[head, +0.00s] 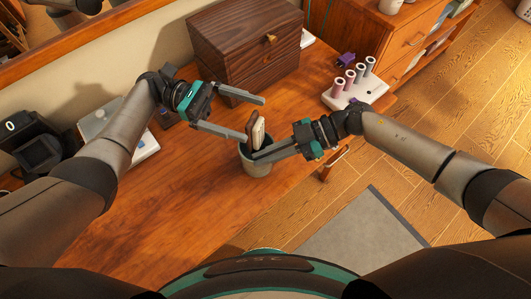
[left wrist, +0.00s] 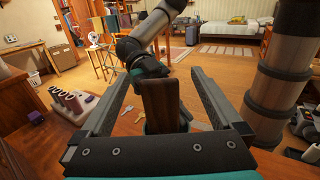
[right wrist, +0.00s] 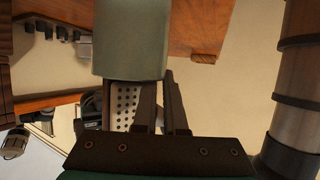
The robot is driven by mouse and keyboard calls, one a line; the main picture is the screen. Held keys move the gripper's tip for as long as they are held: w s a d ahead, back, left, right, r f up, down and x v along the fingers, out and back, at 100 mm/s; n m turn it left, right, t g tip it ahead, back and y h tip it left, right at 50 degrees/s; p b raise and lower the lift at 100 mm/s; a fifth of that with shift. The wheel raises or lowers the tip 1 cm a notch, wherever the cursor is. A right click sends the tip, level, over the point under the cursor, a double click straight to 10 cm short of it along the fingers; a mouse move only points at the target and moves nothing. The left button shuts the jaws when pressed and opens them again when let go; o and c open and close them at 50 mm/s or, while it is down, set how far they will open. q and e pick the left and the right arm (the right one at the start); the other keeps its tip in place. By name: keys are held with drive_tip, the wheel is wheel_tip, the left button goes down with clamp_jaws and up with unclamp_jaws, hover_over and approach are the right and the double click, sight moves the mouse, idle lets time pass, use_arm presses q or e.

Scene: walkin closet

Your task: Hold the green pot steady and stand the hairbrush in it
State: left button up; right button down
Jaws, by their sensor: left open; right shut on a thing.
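The green pot (head: 257,167) stands on the wooden desk. The hairbrush (head: 259,132), brown with a pale pad, stands in it, leaning slightly, its upper part above the rim. My right gripper (head: 254,157) is shut on the pot's rim; in the right wrist view the pot (right wrist: 131,40) appears upside down, with the brush's dotted pad (right wrist: 124,100) beside the fingers. My left gripper (head: 256,118) is open around the top of the brush, apart from it. In the left wrist view the brush's brown back (left wrist: 160,105) shows between the spread fingers. The brush's lower end is hidden inside the pot.
A dark wooden box (head: 243,45) stands behind the grippers. A white holder with several tubes (head: 354,88) and a small purple item (head: 345,60) are at the right. Dark and white objects lie at the left. The desk's front left is clear.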

use_arm(q)
wheel_tip(320, 180, up, 8)
idle(0.5)
drive_tip(key=shift+r, duration=0.1)
use_arm(e)
drive_tip(key=c, duration=0.9)
unclamp_jaws()
drive_tip(key=shift+d, duration=0.15)
drive_tip(key=v, duration=1.1)
drive_tip(key=shift+d+r, duration=0.15)
drive_tip(key=shift+d, duration=0.2)
drive_tip(key=shift+w, duration=0.1)
